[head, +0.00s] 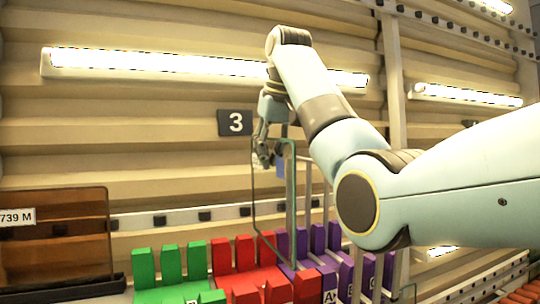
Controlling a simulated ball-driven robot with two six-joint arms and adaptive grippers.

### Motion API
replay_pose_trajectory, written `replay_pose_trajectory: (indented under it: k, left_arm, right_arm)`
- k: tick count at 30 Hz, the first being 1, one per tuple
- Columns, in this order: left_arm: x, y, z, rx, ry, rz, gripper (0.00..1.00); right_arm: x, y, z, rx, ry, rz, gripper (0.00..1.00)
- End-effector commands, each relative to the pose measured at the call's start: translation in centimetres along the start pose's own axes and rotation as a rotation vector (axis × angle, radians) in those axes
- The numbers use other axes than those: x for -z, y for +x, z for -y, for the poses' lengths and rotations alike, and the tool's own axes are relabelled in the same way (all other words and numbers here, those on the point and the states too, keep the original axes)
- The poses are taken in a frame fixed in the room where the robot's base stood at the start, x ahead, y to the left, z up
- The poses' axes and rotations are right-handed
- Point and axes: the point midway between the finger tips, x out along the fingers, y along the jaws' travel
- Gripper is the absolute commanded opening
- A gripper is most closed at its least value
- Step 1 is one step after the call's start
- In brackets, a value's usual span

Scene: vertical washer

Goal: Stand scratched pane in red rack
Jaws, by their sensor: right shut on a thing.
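My right gripper (268,156) is shut on the upper edge of a clear glass pane (273,205). The pane hangs upright below the gripper, with a thick greenish edge on its right side. Any scratch is too fine to make out. Its lower edge is in front of or over the back of the red rack (238,279), near the purple rack; I cannot tell whether it touches either. The red rack has rows of upright red posts with gaps between them. My left gripper is not in view.
A green rack (172,292) stands left of the red one, and a purple rack (327,265) stands right. A brown tinted panel (60,250) labelled "739 M" stands at far left. A "3" sign (235,122) is on the ribbed wall behind.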

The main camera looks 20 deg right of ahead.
Motion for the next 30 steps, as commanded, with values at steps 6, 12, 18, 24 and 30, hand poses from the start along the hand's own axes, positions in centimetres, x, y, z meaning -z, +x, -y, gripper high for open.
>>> replay_pose_trajectory:
  k: [6, 12, 18, 24, 30]
  left_arm:
    - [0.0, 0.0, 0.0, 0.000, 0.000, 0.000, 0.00]
    - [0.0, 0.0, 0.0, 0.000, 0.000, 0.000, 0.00]
    - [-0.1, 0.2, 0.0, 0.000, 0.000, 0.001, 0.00]
    - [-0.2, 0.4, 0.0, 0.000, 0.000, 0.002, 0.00]
    - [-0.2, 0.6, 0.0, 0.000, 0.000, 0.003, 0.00]
  right_arm:
    - [0.1, -0.2, 0.0, 0.000, 0.000, -0.005, 0.00]
    - [0.1, -0.1, 0.0, 0.000, 0.000, -0.005, 0.00]
    - [-0.1, 0.5, 0.0, 0.000, 0.000, -0.005, 0.00]
    - [-0.4, 1.2, -0.1, 0.000, 0.000, -0.004, 0.00]
    - [-0.7, 1.9, -0.1, 0.000, 0.000, -0.003, 0.00]
